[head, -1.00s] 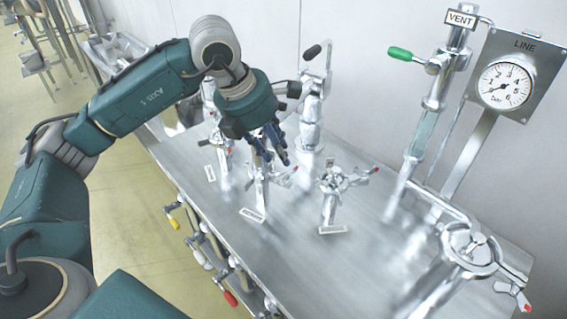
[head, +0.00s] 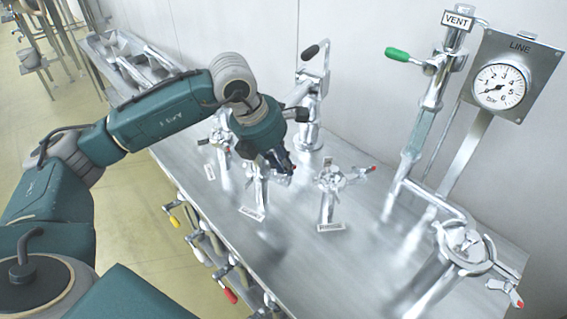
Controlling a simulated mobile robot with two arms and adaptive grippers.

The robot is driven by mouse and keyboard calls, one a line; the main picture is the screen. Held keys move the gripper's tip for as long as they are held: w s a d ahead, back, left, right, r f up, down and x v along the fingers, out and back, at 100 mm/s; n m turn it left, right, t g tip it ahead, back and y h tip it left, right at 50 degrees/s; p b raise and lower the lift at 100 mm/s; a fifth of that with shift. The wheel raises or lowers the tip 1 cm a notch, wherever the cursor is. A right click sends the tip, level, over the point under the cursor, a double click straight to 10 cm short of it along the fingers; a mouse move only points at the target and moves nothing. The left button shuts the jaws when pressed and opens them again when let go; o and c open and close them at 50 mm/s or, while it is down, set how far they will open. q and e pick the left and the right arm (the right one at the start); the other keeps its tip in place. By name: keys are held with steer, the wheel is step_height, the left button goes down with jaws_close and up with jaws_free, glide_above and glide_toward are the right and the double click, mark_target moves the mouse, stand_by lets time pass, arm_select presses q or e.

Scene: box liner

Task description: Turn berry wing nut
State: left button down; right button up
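Several steel clamp fittings with small plates in front stand on the steel bench (head: 290,268). The plates are too small to read, so I cannot tell which fitting is berry. My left gripper (head: 281,162) points down over the middle fitting (head: 258,190) and hides much of its top. A red tip shows right beside the fingers. The fingers overlap the fitting in the head view; I cannot tell whether they touch it or how far they are parted. Another clamp fitting (head: 328,192), with a red-tipped wing nut, stands to the right. My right gripper is out of view.
A tall tap with a black handle (head: 311,97) stands behind the gripper. A vent pipe with a green handle (head: 399,54) and a line gauge (head: 499,87) rise at the right. Coloured valve handles (head: 230,295) line the bench's front edge.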

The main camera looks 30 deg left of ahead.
arm_select(q)
steer(key=shift+f+n+y+b, duration=0.1)
steer(key=shift+n+y+b, duration=0.3)
steer(key=shift+n+b, duration=0.8)
steer(key=shift+n+t+y+b, duration=0.3)
steer(key=shift+n+y+b, duration=0.55)
steer(key=shift+n, duration=0.95)
steer(key=c, duration=1.8)
jaws_free()
steer(key=shift+s, duration=0.1)
steer(key=v, duration=1.2)
